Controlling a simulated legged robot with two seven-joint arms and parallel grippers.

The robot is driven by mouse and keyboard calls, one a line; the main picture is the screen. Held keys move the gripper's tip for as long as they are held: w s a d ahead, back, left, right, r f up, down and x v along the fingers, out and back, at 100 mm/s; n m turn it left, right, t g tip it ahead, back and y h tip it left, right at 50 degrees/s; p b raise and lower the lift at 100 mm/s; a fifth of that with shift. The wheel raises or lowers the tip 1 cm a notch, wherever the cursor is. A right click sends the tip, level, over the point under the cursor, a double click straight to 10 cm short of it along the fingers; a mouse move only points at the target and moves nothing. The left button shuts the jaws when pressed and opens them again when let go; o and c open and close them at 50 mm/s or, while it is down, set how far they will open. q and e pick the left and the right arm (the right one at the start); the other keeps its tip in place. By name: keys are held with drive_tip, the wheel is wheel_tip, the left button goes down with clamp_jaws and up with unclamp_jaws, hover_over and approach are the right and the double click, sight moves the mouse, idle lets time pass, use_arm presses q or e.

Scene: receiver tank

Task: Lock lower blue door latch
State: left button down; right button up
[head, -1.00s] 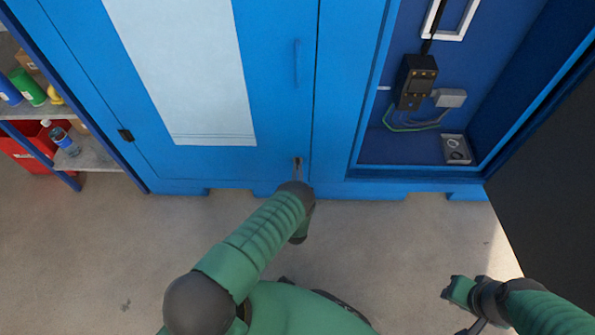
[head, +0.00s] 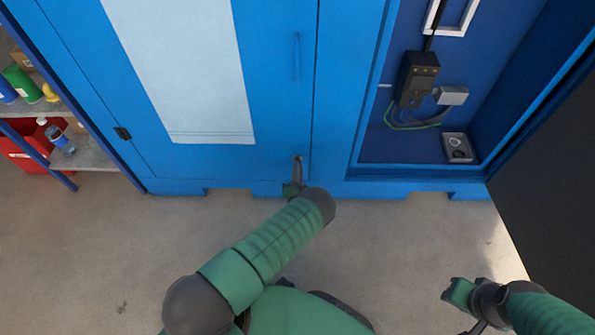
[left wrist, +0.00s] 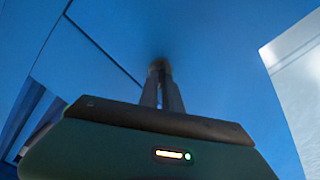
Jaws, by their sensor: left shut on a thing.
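The lower latch (head: 298,158) is a small dark piece low on the blue door (head: 275,110), near its right edge, in the head view. My left gripper (head: 298,168) reaches up to it from below, its fingers shut on the latch. In the left wrist view the two fingers (left wrist: 160,82) close together around the dark latch (left wrist: 157,63) against the blue door. The fingers hide most of the latch, so its exact angle cannot be told. My right gripper (head: 460,293) is low at the right, away from the cabinet; its fingers do not show clearly.
A blue door handle (head: 297,58) is above the latch. An open bay at the right holds a black box (head: 416,78) with cables and a grey socket plate (head: 457,147). A shelf (head: 90,155) with bottles stands at the left. The floor in front is clear.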

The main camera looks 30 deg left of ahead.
use_arm(q)
drive_tip(key=shift+d+f+m+b, duration=0.15)
drive_tip(key=shift+m+b, duration=0.5)
drive_tip(key=shift+m, duration=1.15)
drive_tip(key=shift+d+f+m+b, duration=0.1)
drive_tip(key=shift+m+b, duration=0.55)
drive_tip(key=shift+m, duration=1.15)
drive_tip(key=c, duration=1.5)
unclamp_jaws()
drive_tip(key=shift+a, duration=0.1)
drive_tip(key=shift+c, duration=0.2)
drive_tip(key=shift+r, duration=0.1)
drive_tip(key=p+v, duration=0.5)
drive_tip(key=v, duration=1.2)
drive_tip(key=shift+p, duration=0.35)
